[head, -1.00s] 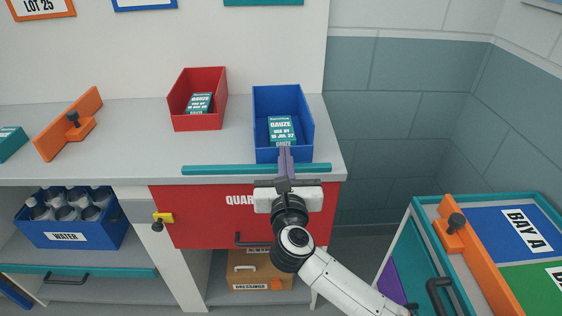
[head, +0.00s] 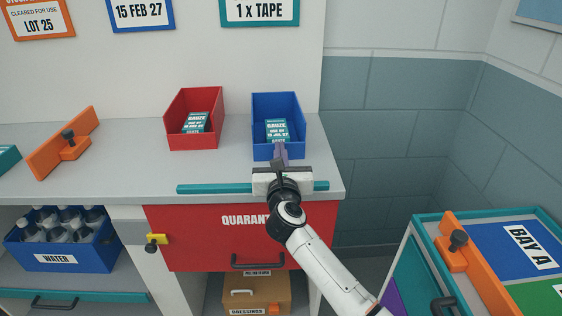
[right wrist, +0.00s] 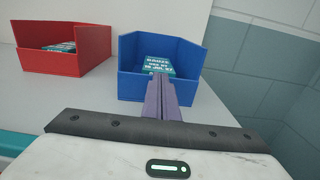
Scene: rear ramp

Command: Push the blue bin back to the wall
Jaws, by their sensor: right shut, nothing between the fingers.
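The blue bin (head: 291,148) stands upright on the grey counter, with a teal gauze box (head: 276,130) inside. It also shows in the right wrist view (right wrist: 130,86). My right gripper (head: 281,150) is shut and empty, reaching in from the front. Its purple fingers (right wrist: 160,82) point at the middle of the bin's front wall and appear to touch it. The pale back wall (head: 222,60) is behind the bin; any gap between them is hidden. My left gripper is not in view.
A red bin (head: 193,142) with another gauze box stands left of the blue bin, with clear counter between. A teal strip (head: 214,189) runs along the counter's front edge. An orange bracket (head: 62,148) sits farther left. A cart (head: 440,228) stands at lower right.

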